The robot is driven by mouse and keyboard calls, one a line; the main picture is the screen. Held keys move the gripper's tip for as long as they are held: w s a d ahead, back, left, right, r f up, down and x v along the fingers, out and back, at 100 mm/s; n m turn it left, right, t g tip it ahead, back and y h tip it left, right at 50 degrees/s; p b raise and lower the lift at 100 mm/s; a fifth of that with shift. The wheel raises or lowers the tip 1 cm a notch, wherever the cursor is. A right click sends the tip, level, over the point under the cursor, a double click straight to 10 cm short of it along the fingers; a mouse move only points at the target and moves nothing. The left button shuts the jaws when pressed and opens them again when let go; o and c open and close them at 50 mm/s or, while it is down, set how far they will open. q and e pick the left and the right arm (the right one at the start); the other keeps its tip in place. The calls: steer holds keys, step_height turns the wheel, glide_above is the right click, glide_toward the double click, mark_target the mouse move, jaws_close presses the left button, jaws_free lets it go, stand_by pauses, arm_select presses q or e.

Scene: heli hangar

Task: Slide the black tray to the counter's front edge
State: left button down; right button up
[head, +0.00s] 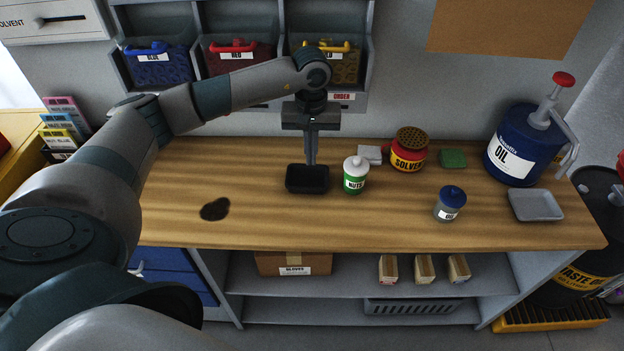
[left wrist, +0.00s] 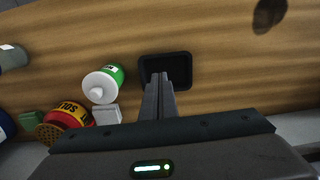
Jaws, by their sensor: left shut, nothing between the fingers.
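The small black tray (head: 307,186) lies on the wooden counter (head: 380,228), left of the green and white nuts bottle. My left gripper (head: 310,162) points down at the tray's back side, its fingers shut and empty. In the left wrist view the fingertips (left wrist: 159,78) overlap the tray (left wrist: 182,72) at its wall-side part. I cannot tell whether they touch it. The counter's front edge is some way in front of the tray. My right gripper is not in view.
The nuts bottle (head: 355,178) stands close to the tray's right. A red solvent can (head: 409,155), an oil jar (head: 450,207), a grey dish (head: 536,206) and a blue oil pump (head: 516,145) are further right. A dark stain (head: 214,209) lies left. Counter in front of the tray is clear.

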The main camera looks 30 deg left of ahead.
arm_select(q)
steer(key=shift+f, duration=0.1)
steer(key=p, duration=0.5)
glide_toward(312, 181)
steer(key=s+f, duration=0.1)
steer(key=s+d+f, duration=0.1)
steer(key=f, duration=0.3)
steer(key=shift+s+d, duration=0.3)
steer(key=shift+s, duration=0.1)
steer(key=shift+f, duration=0.65)
